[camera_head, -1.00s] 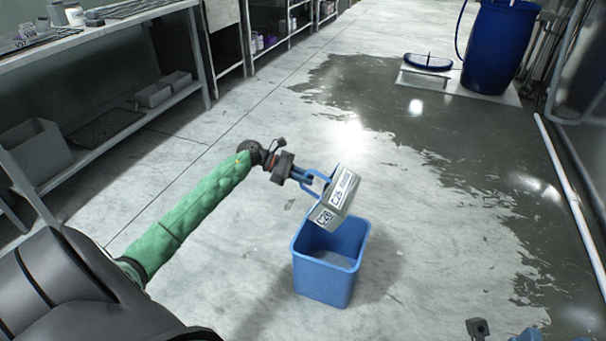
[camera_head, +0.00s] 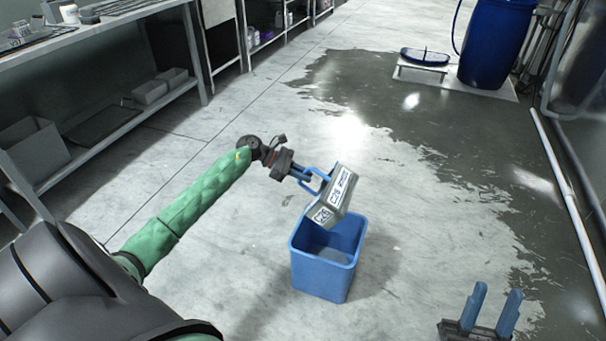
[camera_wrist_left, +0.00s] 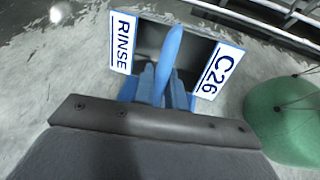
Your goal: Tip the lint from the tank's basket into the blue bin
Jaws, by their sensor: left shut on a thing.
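The basket (camera_head: 341,194) is a grey box with white labels reading C26 and a blue loop handle (camera_head: 317,180). It hangs tilted above the back edge of the blue bin (camera_head: 322,276). My left gripper (camera_head: 307,177) is shut on the handle; in the left wrist view its blue fingers (camera_wrist_left: 168,70) stand in front of the basket (camera_wrist_left: 222,72), between its RINSE and C26 labels. The bin stands upright on the floor, and its visible inside looks greyish. I cannot make out any lint. My right gripper (camera_head: 490,309) is open and empty at the lower right.
A dark wet patch (camera_head: 430,150) covers the floor behind and right of the bin. A blue drum (camera_head: 495,45) stands at the back right, with a low stand (camera_head: 424,58) beside it. A workbench with shelves (camera_head: 110,125) lines the left. Floor around the bin is clear.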

